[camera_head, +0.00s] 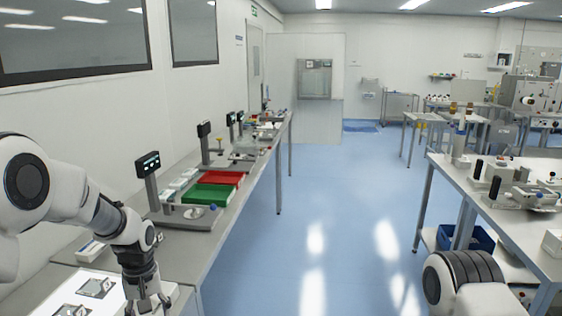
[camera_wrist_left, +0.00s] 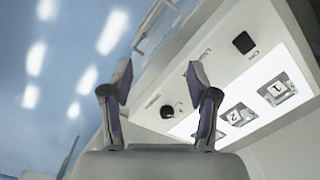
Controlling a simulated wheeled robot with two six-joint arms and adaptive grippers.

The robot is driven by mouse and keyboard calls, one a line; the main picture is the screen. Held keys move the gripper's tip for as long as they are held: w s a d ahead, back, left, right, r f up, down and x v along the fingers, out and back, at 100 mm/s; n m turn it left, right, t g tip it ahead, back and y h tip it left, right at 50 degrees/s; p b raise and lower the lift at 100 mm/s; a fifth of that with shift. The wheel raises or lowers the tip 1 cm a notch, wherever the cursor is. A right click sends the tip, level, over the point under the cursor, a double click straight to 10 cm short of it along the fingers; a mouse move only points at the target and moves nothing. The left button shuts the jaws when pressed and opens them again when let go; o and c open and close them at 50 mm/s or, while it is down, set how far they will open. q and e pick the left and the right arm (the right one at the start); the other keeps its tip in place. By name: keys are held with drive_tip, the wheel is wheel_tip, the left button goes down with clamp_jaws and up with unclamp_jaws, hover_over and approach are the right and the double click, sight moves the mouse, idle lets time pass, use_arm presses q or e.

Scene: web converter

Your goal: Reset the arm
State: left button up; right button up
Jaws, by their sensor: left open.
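My left arm comes in from the left in the head view. Its gripper (camera_head: 146,304) hangs pointing down at the bottom, over the right edge of a lit white panel (camera_head: 50,288). In the left wrist view the left gripper (camera_wrist_left: 158,82) shows two fingers spread apart with nothing between them. Beyond the fingers is a white box front with a black switch and a knob (camera_wrist_left: 166,111). Part of my right arm (camera_head: 465,285) shows at the bottom right of the head view; its gripper is out of sight.
The left bench (camera_head: 190,255) holds a green tray (camera_head: 208,194), a red tray (camera_head: 220,178) and a scale with a display (camera_head: 148,163). Small square plates (camera_head: 95,287) lie on the lit panel. A right table (camera_head: 520,225) carries instruments. The blue floor (camera_head: 325,220) between is clear.

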use_arm(q)
drive_tip(key=s+f+g+b, duration=0.1)
drive_tip(key=s+f+g, duration=0.25)
drive_tip(key=f, duration=0.85)
drive_tip(key=s+d+f+m+b, duration=0.1)
drive_tip(key=s+f+b, duration=0.1)
drive_tip(key=s+f, duration=1.05)
drive_tip(key=s+d+f+m+b, duration=0.2)
drive_tip(key=s+f, duration=0.5)
drive_tip(key=s, duration=1)
drive_tip(key=w+t, duration=0.1)
drive_tip(key=w+r+m+t, duration=0.1)
drive_tip(key=w+t, duration=0.2)
drive_tip(key=shift+a+r+m+p, duration=0.2)
drive_tip(key=shift+a+m+p, duration=0.1)
drive_tip(key=shift+m, duration=0.1)
use_arm(e)
drive_tip(key=f, duration=0.1)
drive_tip(key=w+f, duration=0.1)
drive_tip(key=f, duration=0.1)
drive_tip(key=a+f, duration=0.1)
drive_tip(key=f, duration=0.1)
drive_tip(key=shift+w, duration=0.2)
use_arm(q)
drive_tip(key=shift+s, duration=0.15)
use_arm(e)
drive_tip(key=shift+s+d, duration=0.1)
